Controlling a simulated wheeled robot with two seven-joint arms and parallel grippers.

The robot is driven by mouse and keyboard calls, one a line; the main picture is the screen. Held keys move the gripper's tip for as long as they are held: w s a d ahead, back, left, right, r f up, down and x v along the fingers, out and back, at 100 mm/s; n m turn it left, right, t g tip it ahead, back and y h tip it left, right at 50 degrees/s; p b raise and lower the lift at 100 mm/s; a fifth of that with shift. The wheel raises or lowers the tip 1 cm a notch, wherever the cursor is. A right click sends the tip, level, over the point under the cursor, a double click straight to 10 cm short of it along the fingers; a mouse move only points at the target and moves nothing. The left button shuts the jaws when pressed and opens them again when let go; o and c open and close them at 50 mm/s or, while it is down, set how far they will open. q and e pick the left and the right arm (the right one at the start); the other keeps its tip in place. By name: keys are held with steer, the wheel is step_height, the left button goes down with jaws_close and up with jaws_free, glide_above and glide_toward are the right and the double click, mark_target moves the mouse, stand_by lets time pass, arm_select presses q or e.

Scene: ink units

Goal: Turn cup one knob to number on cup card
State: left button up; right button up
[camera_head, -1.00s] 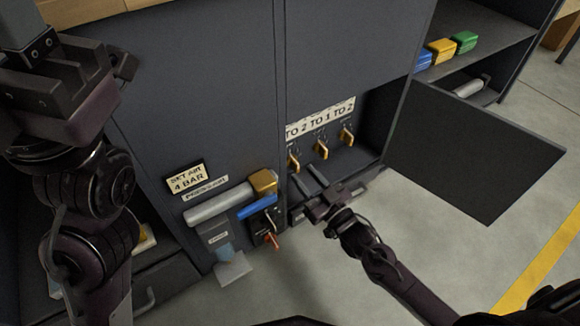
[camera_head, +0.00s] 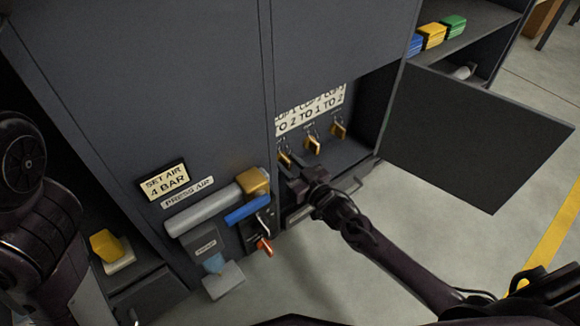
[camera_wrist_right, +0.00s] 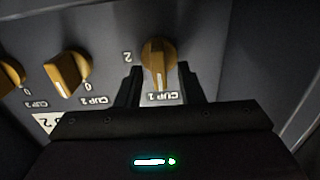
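The cup one knob (camera_wrist_right: 158,62) is orange, with its pale-faced grip upright in the upside-down right wrist view, above the label CUP 1 (camera_wrist_right: 164,97). A 2 is printed beside it. My right gripper (camera_wrist_right: 160,78) is open, one finger on each side of this knob, with small gaps showing. In the head view the right gripper (camera_head: 296,172) covers part of the leftmost knob (camera_head: 284,160). The cup card (camera_head: 311,109) above the knobs reads TO 2, TO 1, TO 2 from left to right, its left edge partly cut off. My left gripper is out of view.
The second knob (camera_head: 313,145) and third knob (camera_head: 339,131) are to the right in the recess. An open door panel (camera_head: 475,135) stands right of it. A grey cylinder (camera_head: 210,209), blue handle (camera_head: 247,210) and red lever (camera_head: 264,246) are at the left.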

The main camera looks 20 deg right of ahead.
jaws_close()
